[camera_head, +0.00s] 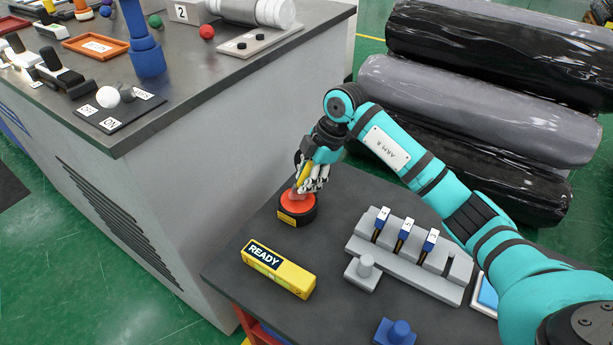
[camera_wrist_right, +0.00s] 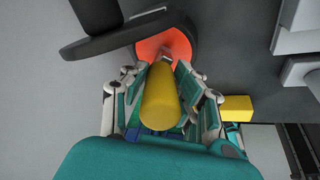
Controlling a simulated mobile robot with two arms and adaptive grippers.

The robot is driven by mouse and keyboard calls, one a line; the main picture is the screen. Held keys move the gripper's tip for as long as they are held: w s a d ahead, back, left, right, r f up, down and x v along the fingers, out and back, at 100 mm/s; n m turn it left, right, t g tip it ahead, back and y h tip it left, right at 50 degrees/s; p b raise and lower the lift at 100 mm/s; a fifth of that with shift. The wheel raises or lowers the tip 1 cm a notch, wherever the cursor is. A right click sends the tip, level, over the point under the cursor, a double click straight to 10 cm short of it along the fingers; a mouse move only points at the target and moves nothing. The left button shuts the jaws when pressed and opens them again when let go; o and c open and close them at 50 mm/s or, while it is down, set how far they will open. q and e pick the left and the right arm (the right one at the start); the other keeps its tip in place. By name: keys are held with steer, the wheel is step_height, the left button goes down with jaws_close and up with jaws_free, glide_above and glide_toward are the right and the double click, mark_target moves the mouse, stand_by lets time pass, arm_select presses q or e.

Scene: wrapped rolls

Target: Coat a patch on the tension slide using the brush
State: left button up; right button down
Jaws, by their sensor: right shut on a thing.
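My right gripper (camera_head: 312,182) is shut on a yellow handle, which I take for the brush (camera_head: 305,176). It is over a round black pot (camera_head: 297,216) with an orange-red top and a yellow label, at the left of the dark bench. In the right wrist view the yellow handle (camera_wrist_right: 160,100) lies between the fingers of my gripper (camera_wrist_right: 165,85), with the orange surface (camera_wrist_right: 165,42) beyond it. The brush's far end is hidden. I cannot tell which thing is the tension slide. My left gripper is not in view.
A yellow READY box (camera_head: 279,270), a grey rack (camera_head: 415,262) with several blue-topped pieces and a blue knob (camera_head: 397,333) stand on the bench. A grey counter (camera_head: 190,85) at the left bears several tools and an ON/OFF plate (camera_head: 112,112). Wrapped rolls (camera_head: 470,95) lie behind.

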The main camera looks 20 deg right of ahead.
steer(key=shift+r+p, duration=2.8)
steer(key=shift+r, duration=0.7)
